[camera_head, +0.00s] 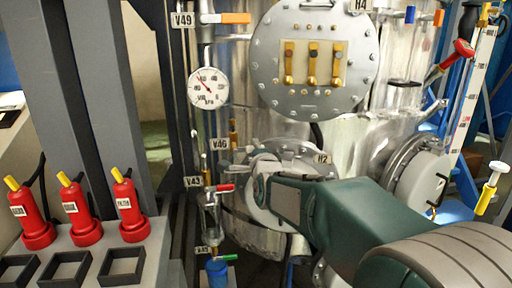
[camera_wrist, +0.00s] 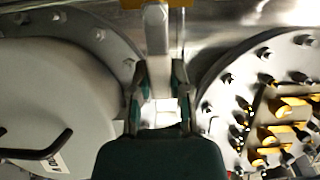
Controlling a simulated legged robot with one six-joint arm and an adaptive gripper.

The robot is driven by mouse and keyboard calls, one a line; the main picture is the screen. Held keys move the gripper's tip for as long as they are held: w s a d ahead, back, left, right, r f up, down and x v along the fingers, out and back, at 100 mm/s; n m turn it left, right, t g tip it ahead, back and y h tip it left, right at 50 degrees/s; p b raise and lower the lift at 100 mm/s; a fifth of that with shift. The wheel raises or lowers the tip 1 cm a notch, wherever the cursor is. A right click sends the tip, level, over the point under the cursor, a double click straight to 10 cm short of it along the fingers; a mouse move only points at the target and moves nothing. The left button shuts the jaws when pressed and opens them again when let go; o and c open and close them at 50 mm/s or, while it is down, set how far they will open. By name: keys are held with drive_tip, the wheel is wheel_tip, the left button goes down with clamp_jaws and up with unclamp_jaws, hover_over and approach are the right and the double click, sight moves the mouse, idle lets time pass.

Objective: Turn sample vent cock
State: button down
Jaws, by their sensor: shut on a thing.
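In the wrist view, my gripper (camera_wrist: 160,105) has its two fingers on either side of the near end of a pale grey bar (camera_wrist: 157,45) and is shut on it. The bar looks like a lever; its label is out of view. In the head view, my arm reaches left across the vessel front, and the fingertips are hard to make out beside the tag V40 (camera_head: 220,144). Below that, a red-handled cock (camera_head: 225,188) tagged V43 sits above a small glass sample vessel (camera_head: 211,213). A green-handled cock (camera_head: 229,258) is under it.
The round flange H4 (camera_head: 270,85) with brass fittings is above my arm. The hatch H2 (camera_head: 290,152) is partly behind my arm. A pressure gauge (camera_head: 208,87) hangs upper left. Red extinguisher-like bottles (camera_head: 128,210) stand at left. A white hatch (camera_wrist: 60,85) is close to my gripper.

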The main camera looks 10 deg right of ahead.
drive_tip(key=shift+f, duration=0.35)
drive_tip(key=c, duration=0.6)
unclamp_jaws()
drive_tip(key=shift+o, duration=0.2)
drive_tip(key=shift+r, duration=0.1)
drive_tip(key=s, duration=1.2)
